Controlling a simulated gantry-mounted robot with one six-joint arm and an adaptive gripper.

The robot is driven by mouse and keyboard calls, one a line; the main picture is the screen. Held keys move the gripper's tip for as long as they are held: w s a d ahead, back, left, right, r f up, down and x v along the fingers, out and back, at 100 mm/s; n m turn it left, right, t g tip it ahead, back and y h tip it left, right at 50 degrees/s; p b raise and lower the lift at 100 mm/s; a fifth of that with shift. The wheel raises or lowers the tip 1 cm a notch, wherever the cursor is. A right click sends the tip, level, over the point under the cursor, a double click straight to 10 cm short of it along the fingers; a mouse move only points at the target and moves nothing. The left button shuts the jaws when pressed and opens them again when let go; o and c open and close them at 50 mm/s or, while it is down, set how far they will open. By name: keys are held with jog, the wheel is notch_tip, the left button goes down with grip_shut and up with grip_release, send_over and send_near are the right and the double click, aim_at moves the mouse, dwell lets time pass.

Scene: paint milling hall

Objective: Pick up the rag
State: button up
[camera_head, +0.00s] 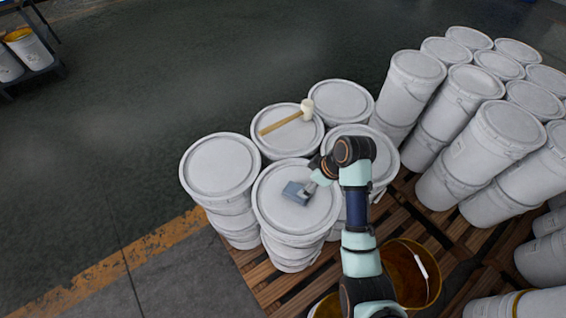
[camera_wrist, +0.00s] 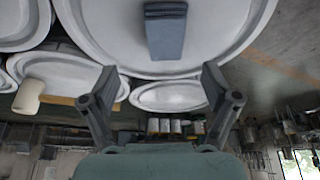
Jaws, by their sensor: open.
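The rag is a folded blue-grey cloth (camera_head: 294,192) lying on the white lid of a front bucket (camera_head: 278,216). In the wrist view the rag (camera_wrist: 165,34) shows at the top middle, on the pale round lid (camera_wrist: 105,25). My gripper (camera_head: 309,186) is just right of the rag in the head view. In the wrist view its two fingers (camera_wrist: 160,82) are spread wide with nothing between them, and the rag lies beyond the tips. The exact gap between fingers and rag cannot be told.
A mallet (camera_head: 285,121) with a pale head lies on the lid behind. Other lidded buckets (camera_head: 220,165) stand close around, with stacked ones at the right. An open bucket with amber inside (camera_head: 408,262) stands on the wooden pallet (camera_head: 275,293) below my arm.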

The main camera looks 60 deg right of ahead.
jog(key=f, duration=0.1)
jog(key=a+f, duration=0.1)
jog(key=shift+w+f+b, duration=0.25)
jog(key=shift+f+b, duration=0.1)
jog(key=shift+b, duration=0.05)
jog(key=b+x, duration=0.1)
jog(key=x, duration=0.3)
jog(key=shift+w, duration=0.2)
jog(key=shift+w+f, duration=0.25)
jog(key=shift+f, duration=0.25)
jog(key=shift+f, duration=0.2)
jog(key=shift+c, duration=0.3)
jog(key=c, duration=1.1)
